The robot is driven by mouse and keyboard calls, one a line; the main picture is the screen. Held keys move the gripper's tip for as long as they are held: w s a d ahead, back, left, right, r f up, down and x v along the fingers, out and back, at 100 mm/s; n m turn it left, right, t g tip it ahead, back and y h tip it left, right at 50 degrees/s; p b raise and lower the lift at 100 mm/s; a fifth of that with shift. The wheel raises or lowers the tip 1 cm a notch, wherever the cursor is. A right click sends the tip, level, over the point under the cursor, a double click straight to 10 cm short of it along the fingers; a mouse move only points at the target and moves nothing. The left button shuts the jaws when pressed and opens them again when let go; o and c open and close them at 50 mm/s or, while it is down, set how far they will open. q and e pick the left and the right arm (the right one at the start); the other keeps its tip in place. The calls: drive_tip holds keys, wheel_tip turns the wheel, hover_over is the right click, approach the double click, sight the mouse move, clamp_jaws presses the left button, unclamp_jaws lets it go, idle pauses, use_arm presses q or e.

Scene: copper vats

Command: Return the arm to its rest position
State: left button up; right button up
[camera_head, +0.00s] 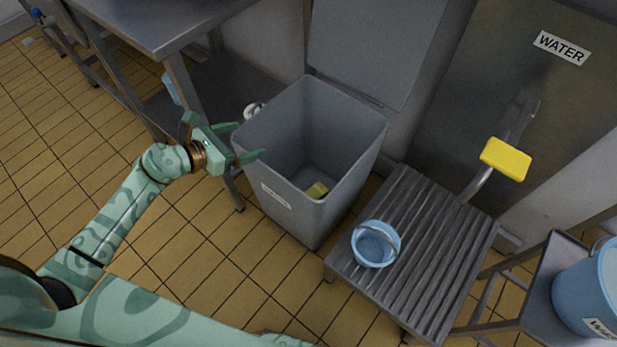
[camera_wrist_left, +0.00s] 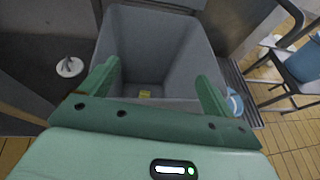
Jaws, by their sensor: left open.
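My left arm comes in from the left in the head view. Its green gripper (camera_head: 250,142) is open and empty beside the upper left rim of a grey bin. In the left wrist view the two fingers (camera_wrist_left: 158,92) are spread apart, with the bin between and beyond them. The grey bin (camera_head: 287,212) stands open with its lid (camera_head: 375,45) raised at the back. A small yellow block (camera_head: 317,190) lies on the bin's floor; it also shows in the left wrist view (camera_wrist_left: 145,94). My right gripper is not in view.
A slatted metal stand (camera_head: 440,255) right of the bin carries a small blue bucket (camera_head: 376,244). A yellow-handled lever (camera_head: 506,159) juts above it. A larger blue bucket (camera_head: 590,290) stands far right. A steel table (camera_head: 150,20) is at upper left. Tiled floor (camera_head: 60,150) is clear at left.

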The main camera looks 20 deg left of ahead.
use_arm(q)
drive_tip(key=v, duration=0.3)
drive_tip(key=shift+s, duration=0.1)
idle(0.3)
